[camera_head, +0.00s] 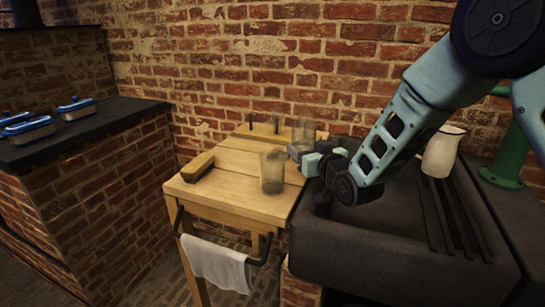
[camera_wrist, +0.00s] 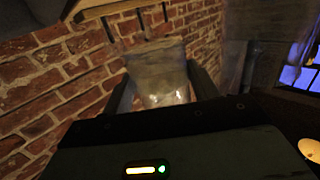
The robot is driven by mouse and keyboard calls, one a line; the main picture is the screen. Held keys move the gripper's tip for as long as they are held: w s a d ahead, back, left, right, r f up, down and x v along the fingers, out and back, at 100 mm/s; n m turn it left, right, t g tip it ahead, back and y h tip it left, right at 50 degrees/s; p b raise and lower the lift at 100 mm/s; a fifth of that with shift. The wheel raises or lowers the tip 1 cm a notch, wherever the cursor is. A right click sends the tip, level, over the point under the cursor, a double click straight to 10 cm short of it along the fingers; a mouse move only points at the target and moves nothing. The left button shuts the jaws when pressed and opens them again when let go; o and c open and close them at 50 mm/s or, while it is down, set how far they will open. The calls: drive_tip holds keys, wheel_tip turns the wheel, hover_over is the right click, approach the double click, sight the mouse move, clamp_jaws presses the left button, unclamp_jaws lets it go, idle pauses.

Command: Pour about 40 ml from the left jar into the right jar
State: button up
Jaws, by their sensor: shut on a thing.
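Two clear glass jars show in the head view. One jar (camera_head: 272,173) stands upright on the front part of the wooden table (camera_head: 232,203) and looks greyish inside. The other jar (camera_head: 304,131) is farther back and slightly right, beside my gripper (camera_head: 300,150). In the wrist view my gripper (camera_wrist: 163,92) is shut on a jar (camera_wrist: 158,72) with murky grey contents, seemingly the rear one. Blurred glass (camera_wrist: 236,50) at the right of that view seems to be the standing jar. I cannot tell the liquid levels or whether the held jar is clear of the table.
A wooden-backed brush (camera_head: 198,167) lies at the table's left. A board with dark pegs (camera_head: 277,125) runs along the back. A white towel (camera_head: 217,263) hangs in front. A dark sink (camera_head: 395,238) and a cream pitcher (camera_head: 442,151) are at right. Blue-lidded containers (camera_head: 76,107) sit far left.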

sight(301, 131)
drive_tip(key=r+p, duration=0.1)
drive_tip(key=r+n+p, duration=0.1)
drive_tip(key=r, duration=0.1)
drive_tip(key=r+n+p, duration=0.1)
drive_tip(key=shift+s+a+r, duration=0.15)
drive_tip(key=shift+s+a, duration=0.1)
drive_tip(key=shift+a, duration=0.1)
drive_tip(key=shift+s+a+f+n, duration=0.1)
drive_tip(key=shift+f+n, duration=0.1)
drive_tip(key=shift+n, duration=0.1)
drive_tip(key=shift+a+r+t, duration=0.1)
drive_tip(key=shift+t, duration=0.2)
drive_tip(key=n+p, duration=0.1)
drive_tip(key=n, duration=0.2)
drive_tip(key=s+a+r+n+y+p, duration=0.1)
drive_tip(key=n+p, duration=0.1)
drive_tip(key=r+n+p, duration=0.1)
drive_tip(key=n, duration=0.2)
drive_tip(key=shift+s+a+r+n+t, duration=0.15)
drive_tip(key=shift+a+n+t, duration=0.15)
drive_tip(key=shift+a+t, duration=0.1)
drive_tip(key=shift+n, duration=0.5)
drive_tip(key=shift+d+f+n+y+p, duration=0.4)
drive_tip(key=shift+n+y, duration=0.2)
drive_tip(key=shift+n, duration=0.4)
drive_tip(key=shift+w+d, duration=0.2)
drive_tip(key=shift+w, duration=0.05)
